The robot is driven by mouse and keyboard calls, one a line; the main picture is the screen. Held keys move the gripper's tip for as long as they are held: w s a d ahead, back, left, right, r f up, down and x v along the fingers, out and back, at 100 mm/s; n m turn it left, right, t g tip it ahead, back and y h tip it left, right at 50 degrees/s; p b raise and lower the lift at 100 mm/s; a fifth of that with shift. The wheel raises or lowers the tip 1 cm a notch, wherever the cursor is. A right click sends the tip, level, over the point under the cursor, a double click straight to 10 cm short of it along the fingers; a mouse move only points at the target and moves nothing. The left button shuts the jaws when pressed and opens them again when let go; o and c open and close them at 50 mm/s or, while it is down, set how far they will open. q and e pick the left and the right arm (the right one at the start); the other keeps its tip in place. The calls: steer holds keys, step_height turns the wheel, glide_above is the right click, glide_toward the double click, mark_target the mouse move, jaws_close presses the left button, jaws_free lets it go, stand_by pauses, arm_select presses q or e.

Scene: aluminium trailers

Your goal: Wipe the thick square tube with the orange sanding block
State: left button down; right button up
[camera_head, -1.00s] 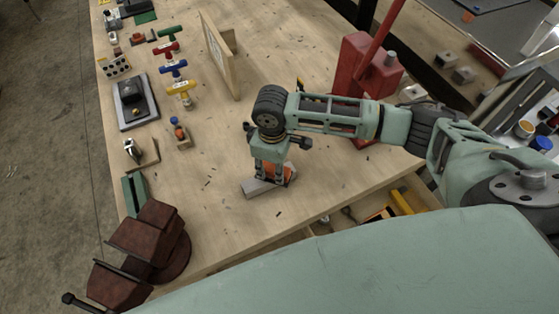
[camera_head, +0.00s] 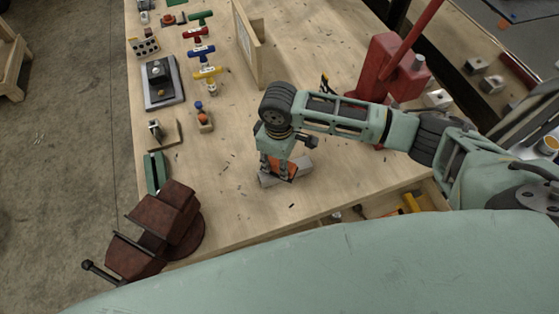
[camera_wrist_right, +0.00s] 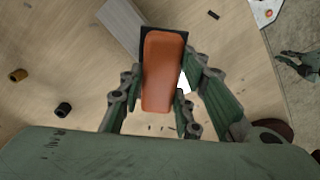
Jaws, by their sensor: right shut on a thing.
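The thick square tube (camera_head: 305,162) is a grey bar lying on the wooden bench top. Its upper part shows in the right wrist view (camera_wrist_right: 121,22). My right gripper (camera_head: 277,170) points down over the tube and is shut on the orange sanding block (camera_head: 287,170). The block (camera_wrist_right: 164,72) sits between the fingers in the wrist view, with a dark edge around its top. It covers the middle of the tube, whose ends show on both sides. Contact between block and tube looks likely, but its underside is hidden.
A dark red vise (camera_head: 160,230) stands at the near left bench edge. A red press (camera_head: 390,68) stands behind my right arm. Coloured T-handle tools (camera_head: 201,53) and a wooden frame (camera_head: 247,45) are farther back. An open drawer (camera_head: 370,208) is at the near side.

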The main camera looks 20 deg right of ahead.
steer(key=shift+r, duration=2.7)
steer(key=shift+r, duration=1.5)
steer(key=shift+f, duration=0.1)
